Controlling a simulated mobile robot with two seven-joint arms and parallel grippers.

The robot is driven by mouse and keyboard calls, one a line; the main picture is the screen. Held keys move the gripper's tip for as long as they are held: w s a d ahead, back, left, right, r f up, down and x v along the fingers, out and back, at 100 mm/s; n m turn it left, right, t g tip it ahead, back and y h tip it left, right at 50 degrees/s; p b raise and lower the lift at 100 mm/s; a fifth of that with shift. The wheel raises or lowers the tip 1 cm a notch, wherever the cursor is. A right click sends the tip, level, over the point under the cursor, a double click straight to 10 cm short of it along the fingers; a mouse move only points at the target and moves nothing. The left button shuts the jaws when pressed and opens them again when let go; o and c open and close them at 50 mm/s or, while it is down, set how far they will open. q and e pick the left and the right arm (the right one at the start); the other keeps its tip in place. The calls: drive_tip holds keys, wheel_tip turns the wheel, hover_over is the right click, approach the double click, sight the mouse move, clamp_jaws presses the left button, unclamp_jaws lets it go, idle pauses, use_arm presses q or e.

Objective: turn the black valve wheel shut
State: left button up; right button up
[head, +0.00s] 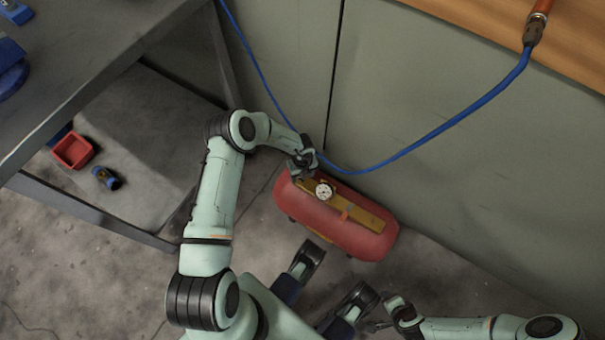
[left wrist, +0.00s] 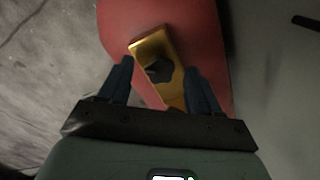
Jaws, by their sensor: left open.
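The black valve wheel (left wrist: 158,69) shows in the left wrist view as a small dark knob on the yellow bracket (left wrist: 148,47) of the red tank (left wrist: 205,25). In the head view the tank (head: 350,228) lies on the floor, and my left gripper (head: 303,170) is over its left end, hiding the wheel. In the left wrist view my left gripper is open, with one blue-black finger on each side of the wheel and bracket. I cannot tell whether the fingers touch the wheel. My right gripper (head: 377,326) is low in the head view, away from the tank; its jaw state is unclear.
A round white gauge (head: 324,191) sits on the bracket close to my left gripper. A blue hose (head: 440,125) hangs along the cabinet behind the tank. At left stands a grey workbench (head: 90,60), with a red bin (head: 73,150) on its lower shelf.

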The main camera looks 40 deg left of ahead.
use_arm(q)
drive_tip(key=c, duration=1)
drive_tip(key=shift+c, duration=0.2)
